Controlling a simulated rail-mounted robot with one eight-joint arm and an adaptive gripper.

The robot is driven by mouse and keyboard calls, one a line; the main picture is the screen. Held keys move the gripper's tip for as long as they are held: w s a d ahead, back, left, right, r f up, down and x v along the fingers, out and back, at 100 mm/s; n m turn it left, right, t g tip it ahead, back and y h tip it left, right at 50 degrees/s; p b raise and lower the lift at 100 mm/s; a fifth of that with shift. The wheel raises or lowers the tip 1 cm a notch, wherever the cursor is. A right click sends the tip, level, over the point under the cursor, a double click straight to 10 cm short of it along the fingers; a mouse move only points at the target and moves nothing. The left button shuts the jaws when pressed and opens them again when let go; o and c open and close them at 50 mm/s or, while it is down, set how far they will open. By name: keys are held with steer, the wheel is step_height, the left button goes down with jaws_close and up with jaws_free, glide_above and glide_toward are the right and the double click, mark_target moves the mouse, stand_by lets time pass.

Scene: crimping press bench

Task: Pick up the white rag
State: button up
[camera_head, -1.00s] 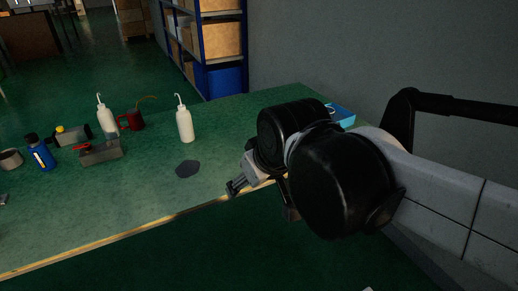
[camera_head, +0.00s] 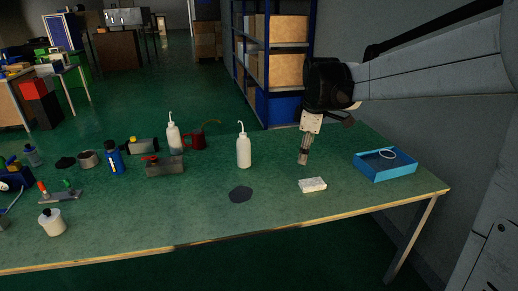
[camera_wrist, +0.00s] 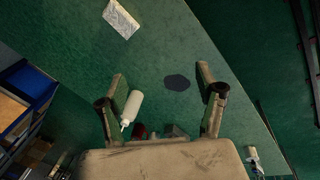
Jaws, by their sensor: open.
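The white rag (camera_head: 312,184) is a small folded white block lying flat on the green bench, right of centre in the head view. In the wrist view the rag (camera_wrist: 121,19) shows at the top, beyond and left of my fingers. My gripper (camera_head: 304,158) hangs above the bench just behind the rag in the head view, fingers pointing down. In the wrist view my gripper (camera_wrist: 162,88) has its two fingers spread wide with nothing between them. The rag is apart from the gripper and fully visible.
A white wash bottle (camera_head: 244,151) stands left of my gripper, with a dark flat patch (camera_head: 240,194) in front of it. A blue tray (camera_head: 385,175) with a white ring lies to the right. Several bottles and tools fill the left bench. The bench (camera_head: 330,215) is clear around the rag.

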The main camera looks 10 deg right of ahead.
steer(key=w+d+f+n+g+p, duration=0.1)
steer(key=w+d+f+n, duration=0.2)
steer(key=w+d+f, duration=0.35)
steer(key=n+g, duration=0.2)
steer(key=n, duration=0.2)
glide_above(313, 182)
step_height(313, 182, down, 5)
step_height(313, 182, down, 14)
steer(key=shift+s+a+r, duration=0.1)
steer(key=shift+a+r, duration=0.05)
steer(key=shift+r, duration=0.1)
steer(key=c, duration=1.1)
